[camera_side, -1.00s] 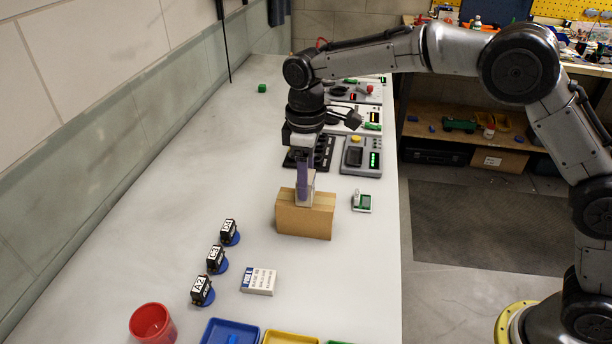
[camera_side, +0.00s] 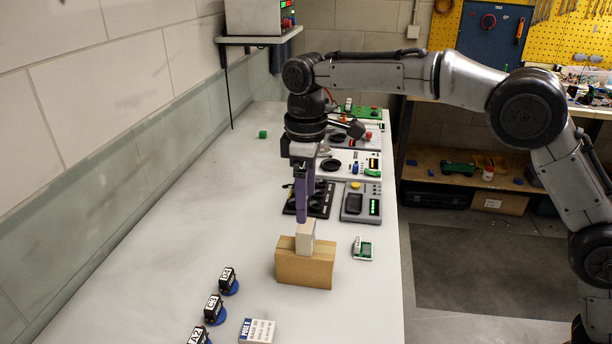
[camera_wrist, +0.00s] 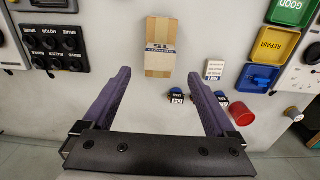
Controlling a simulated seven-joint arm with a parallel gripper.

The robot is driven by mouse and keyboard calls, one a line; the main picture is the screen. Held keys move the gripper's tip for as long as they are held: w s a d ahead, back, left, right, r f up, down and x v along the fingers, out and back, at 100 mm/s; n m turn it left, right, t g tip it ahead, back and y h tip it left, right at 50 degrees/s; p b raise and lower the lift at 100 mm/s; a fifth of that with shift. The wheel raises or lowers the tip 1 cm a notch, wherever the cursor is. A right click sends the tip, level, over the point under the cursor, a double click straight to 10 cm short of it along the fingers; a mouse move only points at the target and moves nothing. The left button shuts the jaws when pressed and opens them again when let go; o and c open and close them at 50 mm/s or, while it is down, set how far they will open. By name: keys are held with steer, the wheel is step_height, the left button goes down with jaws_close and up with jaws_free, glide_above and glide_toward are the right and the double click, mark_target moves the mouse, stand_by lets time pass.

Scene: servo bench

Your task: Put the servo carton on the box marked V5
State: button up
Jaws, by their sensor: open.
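The pale servo carton (camera_side: 306,240) stands upright on top of a brown cardboard box (camera_side: 304,270), resting on it towards the middle. In the wrist view the carton (camera_wrist: 160,60) shows a label with a dark blue strip, and the taped brown box (camera_wrist: 160,28) lies under and beyond it. The marking V5 is not clearly readable on the box. My gripper (camera_side: 302,220) is above the carton with its purple fingers pointing down. In the wrist view my gripper (camera_wrist: 158,76) is open, its fingers wide apart with nothing between them.
Small servos on blue discs (camera_side: 215,311) and a printed card (camera_side: 258,330) are at the front. A small green board (camera_side: 362,249) lies right of the box; control panels (camera_side: 361,203) stand behind. The wrist view shows a red cup (camera_wrist: 242,114) and coloured trays (camera_wrist: 277,43).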

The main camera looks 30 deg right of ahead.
mark_target(308, 225)
step_height(308, 225, up, 5)
steer(key=shift+f, duration=0.2)
steer(key=s+d+r+m+t, duration=0.3)
steer(key=s+d+r+m, duration=0.15)
steer(key=s+d, duration=0.9)
steer(key=s+d+f+m+t, duration=0.1)
steer(key=s+f, duration=0.3)
steer(key=s, duration=0.4)
steer(key=s+d+f+m+t, duration=0.1)
steer(key=s+d+f+m, duration=0.2)
steer(key=s, duration=0.6)
steer(key=shift+s+f+t, duration=0.25)
steer(key=shift+f+t, duration=0.05)
steer(key=shift+f, duration=0.35)
